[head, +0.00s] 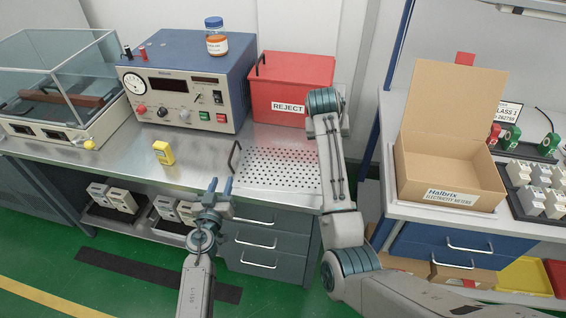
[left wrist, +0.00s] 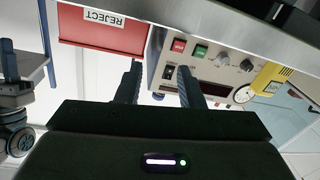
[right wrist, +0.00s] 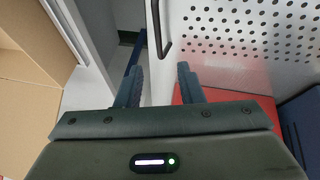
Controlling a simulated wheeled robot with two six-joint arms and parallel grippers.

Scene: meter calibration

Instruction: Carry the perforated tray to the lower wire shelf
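The perforated tray (head: 283,168) lies flat on the metal bench, left of my right arm. Its dark left handle (head: 234,158) stands up; its other handle (right wrist: 162,30) shows in the right wrist view. My left gripper (head: 220,187) is open and empty, in front of the bench edge, below and left of the tray. My right gripper (right wrist: 161,88) is open and empty, close to the tray's right handle, not around it; my arm hides it in the head view. Under the bench are dark low racks (head: 150,228) with meters; I cannot tell whether one is the lower wire shelf.
A red REJECT bin (head: 292,82) stands behind the tray. A blue test set (head: 185,80) with a bottle (head: 216,38) on top and a yellow device (head: 163,152) are to the left. An open carton (head: 450,165) stands on the right bench. Drawers (head: 262,240) are below the tray.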

